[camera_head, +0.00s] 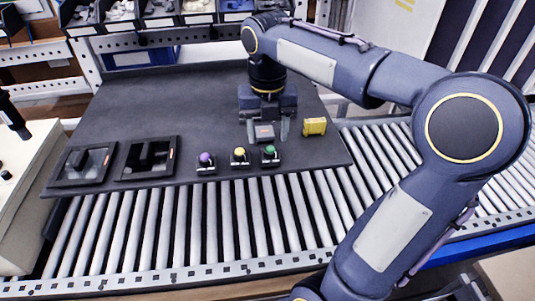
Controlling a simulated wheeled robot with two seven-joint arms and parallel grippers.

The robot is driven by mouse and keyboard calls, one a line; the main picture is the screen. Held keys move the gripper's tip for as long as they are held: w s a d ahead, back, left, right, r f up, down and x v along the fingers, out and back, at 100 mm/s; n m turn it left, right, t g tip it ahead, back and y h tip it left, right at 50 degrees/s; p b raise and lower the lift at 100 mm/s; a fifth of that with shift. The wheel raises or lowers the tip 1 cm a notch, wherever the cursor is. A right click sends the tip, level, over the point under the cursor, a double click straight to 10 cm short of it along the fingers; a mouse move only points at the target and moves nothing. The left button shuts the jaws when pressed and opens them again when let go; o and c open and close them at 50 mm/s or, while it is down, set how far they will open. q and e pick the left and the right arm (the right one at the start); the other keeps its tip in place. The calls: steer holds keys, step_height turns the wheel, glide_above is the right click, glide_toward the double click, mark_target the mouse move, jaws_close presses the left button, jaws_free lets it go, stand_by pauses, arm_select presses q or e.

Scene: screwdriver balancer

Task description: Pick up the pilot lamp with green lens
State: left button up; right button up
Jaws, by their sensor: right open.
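The pilot lamp with green lens (270,154) sits on the dark mat at its front edge. It has a dark base and is the rightmost of three similar lamps. My right gripper (267,132) points down just behind it, with its two fingers spread apart. No lamp is held between the fingers. How high the fingertips are above the mat is hard to tell. My left gripper is not in view.
A yellow-lens lamp (240,157) and a purple-lens lamp (206,162) stand in a row left of the green one. A yellow block (315,126) is to the right. Two black trays (148,158) lie at left. The dark mat (170,100) is clear behind; a roller conveyor (180,235) runs in front.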

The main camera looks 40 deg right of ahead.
mark_target(270, 148)
steer(key=f, duration=0.5)
steer(key=shift+s+d+f, duration=0.1)
steer(key=shift+s+f, duration=0.25)
steer(key=shift+s, duration=0.05)
steer(key=c, duration=0.9)
steer(key=shift+o, duration=0.2)
steer(key=shift+r, duration=0.1)
